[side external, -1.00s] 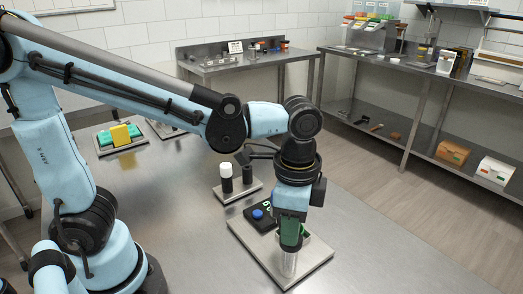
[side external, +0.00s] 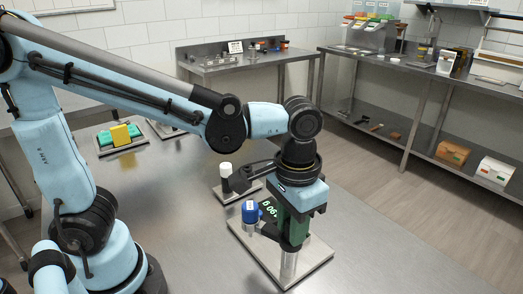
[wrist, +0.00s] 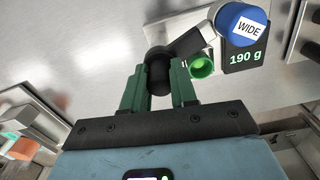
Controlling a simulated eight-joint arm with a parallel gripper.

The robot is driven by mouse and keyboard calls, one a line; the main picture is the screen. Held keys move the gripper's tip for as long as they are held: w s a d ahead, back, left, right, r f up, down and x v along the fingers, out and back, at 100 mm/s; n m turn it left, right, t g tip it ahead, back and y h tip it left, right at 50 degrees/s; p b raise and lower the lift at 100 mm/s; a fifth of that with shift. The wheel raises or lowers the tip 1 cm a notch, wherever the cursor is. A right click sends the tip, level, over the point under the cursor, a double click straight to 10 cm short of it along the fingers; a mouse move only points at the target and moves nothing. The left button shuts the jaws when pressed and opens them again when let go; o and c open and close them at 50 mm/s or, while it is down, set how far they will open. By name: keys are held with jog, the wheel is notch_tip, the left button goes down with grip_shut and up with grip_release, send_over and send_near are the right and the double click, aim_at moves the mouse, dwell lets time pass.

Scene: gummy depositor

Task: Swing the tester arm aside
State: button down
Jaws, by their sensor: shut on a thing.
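The tester stands on a pale base plate (side external: 307,262) at the front of the steel table, with a metal post (side external: 289,264) below my gripper. My gripper (wrist: 158,88) has its green fingers shut on a dark upright knob of the tester arm. The dark arm (wrist: 188,43) runs from the knob toward a blue head (wrist: 242,24) labelled WIDE. The blue head also shows in the side view (side external: 250,212), left of my gripper. A black display (wrist: 245,58) reads 190 g. A green cup (wrist: 201,66) sits beside the arm. My wrist hides the top of the post.
A tray with green and yellow blocks (side external: 120,135) lies at the back left. Bare table (side external: 165,195) lies left of the tester. A shelf bench (side external: 420,80) stands back right.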

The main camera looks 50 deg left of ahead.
jog(key=shift+n, duration=0.4)
jog(key=c, duration=0.9)
grip_release()
notch_tip(320, 180, up, 12)
jog(key=shift+r, duration=0.1)
jog(key=a+f+t, duration=0.2)
jog(key=a+f, duration=0.1)
jog(key=a, duration=0.1)
jog(key=a+f+t, duration=0.2)
jog(key=a+f, duration=0.2)
jog(key=a, duration=0.1)
jog(key=a+f+t, duration=0.3)
jog(key=a, duration=0.2)
jog(key=shift+w+f+n, duration=0.25)
jog(key=shift+n, duration=0.05)
